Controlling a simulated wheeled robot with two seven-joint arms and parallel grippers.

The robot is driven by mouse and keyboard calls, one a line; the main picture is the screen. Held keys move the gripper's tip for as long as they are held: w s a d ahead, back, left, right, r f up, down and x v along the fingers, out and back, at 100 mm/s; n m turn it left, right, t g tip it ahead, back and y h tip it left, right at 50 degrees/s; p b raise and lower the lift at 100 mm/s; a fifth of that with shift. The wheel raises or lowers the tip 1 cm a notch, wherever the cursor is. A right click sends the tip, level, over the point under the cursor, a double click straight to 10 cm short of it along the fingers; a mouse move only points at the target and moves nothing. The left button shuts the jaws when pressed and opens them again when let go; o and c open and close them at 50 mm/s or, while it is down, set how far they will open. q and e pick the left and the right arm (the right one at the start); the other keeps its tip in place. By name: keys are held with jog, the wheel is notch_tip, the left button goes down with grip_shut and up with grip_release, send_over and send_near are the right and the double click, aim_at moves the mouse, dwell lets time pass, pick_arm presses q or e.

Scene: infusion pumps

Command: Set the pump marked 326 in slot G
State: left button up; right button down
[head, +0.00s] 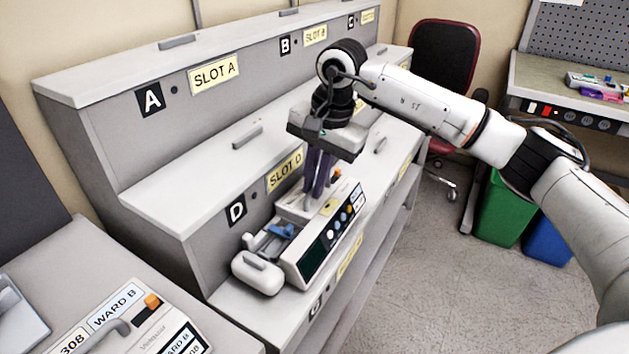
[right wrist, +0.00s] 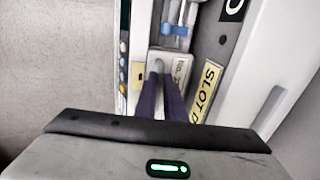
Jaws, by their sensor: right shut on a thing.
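A white infusion pump (head: 293,262) with a dark screen, a row of round buttons and a blue part is at the lower step of the grey stepped cabinet, in front of the SLOT D label (head: 285,170). Its number cannot be read. My right gripper (head: 318,196) is shut on its handle from above; the right wrist view shows the fingers on the handle (right wrist: 158,66). I cannot tell whether the pump rests on the step or hangs just above it. My left gripper is out of view.
A pump marked 308 and WARD B (head: 140,325) stands on the grey surface at lower left. SLOT A (head: 213,73) and SLOT B (head: 315,35) are on the upper tier. A red chair (head: 445,60), a green bin (head: 503,210) and a workbench stand at the right.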

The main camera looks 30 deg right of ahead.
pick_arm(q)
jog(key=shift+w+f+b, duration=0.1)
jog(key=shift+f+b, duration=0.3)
pick_arm(e)
jog(key=shift+f, duration=0.55)
dwell(0.6)
jog(key=c, duration=1.8)
grip_release()
jog(key=shift+o, duration=0.2)
jog(key=shift+s+f, duration=0.1)
jog(key=shift+f, duration=0.1)
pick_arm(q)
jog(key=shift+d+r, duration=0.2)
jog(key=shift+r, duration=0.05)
pick_arm(e)
notch_tip(320, 180, up, 10)
jog(key=s+d, duration=0.1)
jog(key=shift+s+r, duration=0.25)
jog(key=shift+s, duration=0.05)
